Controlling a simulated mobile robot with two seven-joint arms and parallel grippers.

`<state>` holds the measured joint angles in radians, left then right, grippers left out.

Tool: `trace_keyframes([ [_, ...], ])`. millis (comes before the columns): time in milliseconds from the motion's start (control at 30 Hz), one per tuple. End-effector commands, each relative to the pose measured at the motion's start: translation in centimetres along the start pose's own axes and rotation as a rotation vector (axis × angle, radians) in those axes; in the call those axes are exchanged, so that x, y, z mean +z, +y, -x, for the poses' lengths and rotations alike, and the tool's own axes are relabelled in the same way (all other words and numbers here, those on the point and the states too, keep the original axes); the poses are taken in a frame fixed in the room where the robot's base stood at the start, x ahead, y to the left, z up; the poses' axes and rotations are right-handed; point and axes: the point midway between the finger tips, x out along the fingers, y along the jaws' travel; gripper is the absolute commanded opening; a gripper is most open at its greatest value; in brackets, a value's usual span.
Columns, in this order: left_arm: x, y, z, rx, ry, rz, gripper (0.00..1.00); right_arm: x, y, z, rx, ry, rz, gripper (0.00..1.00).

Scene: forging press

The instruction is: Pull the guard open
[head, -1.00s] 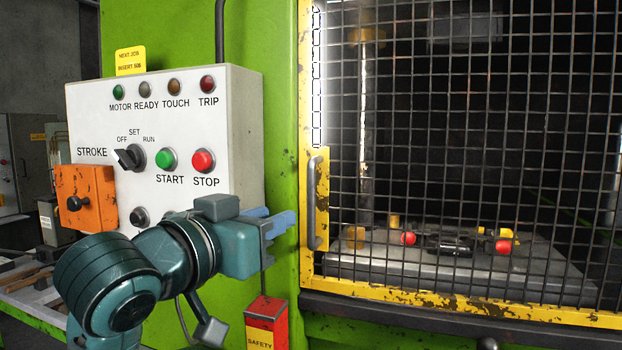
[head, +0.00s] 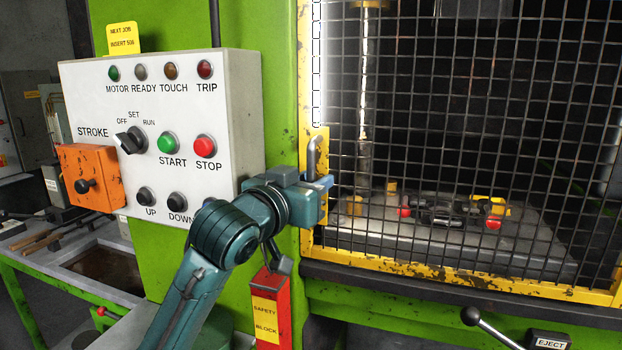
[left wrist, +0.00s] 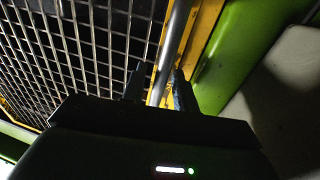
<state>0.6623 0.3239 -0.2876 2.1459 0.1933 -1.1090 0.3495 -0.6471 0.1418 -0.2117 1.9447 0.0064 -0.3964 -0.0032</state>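The guard is a black mesh panel in a worn yellow frame (head: 400,268). It stands closed across the press opening. Its grey bar handle (head: 313,155) is upright on the frame's left side, its lower part hidden by my left gripper (head: 326,184). In the left wrist view the handle (left wrist: 176,40) runs down between the two dark fingers of my left gripper (left wrist: 158,88). The fingers stand either side of the bar, with a slight gap showing, so the gripper looks open around it. My right gripper is in neither view.
A white control box (head: 235,120) with lamps and buttons is left of the guard, close above my left arm. An eject lever (head: 490,328) sticks out at lower right. Behind the mesh are red-ended tools on the bed.

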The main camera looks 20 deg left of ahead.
Motion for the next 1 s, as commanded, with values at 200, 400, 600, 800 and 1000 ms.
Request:
trace_keyframes([
  [200, 0.00, 0.02, -0.04, 0.000, 0.000, 0.000, 0.29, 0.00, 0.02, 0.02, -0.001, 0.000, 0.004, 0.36],
  [400, 0.00, 0.02, -0.02, 0.001, 0.000, 0.000, 0.15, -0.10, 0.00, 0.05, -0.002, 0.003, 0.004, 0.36],
  [600, 0.00, 0.02, -0.01, 0.001, 0.000, 0.000, 0.00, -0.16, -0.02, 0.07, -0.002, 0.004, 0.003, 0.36],
  [800, 0.00, 0.02, -0.01, 0.001, 0.000, 0.000, 0.00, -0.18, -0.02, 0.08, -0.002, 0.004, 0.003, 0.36],
  [1000, 0.01, 0.02, -0.01, 0.001, 0.000, 0.000, 0.00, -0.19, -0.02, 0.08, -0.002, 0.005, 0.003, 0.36],
])
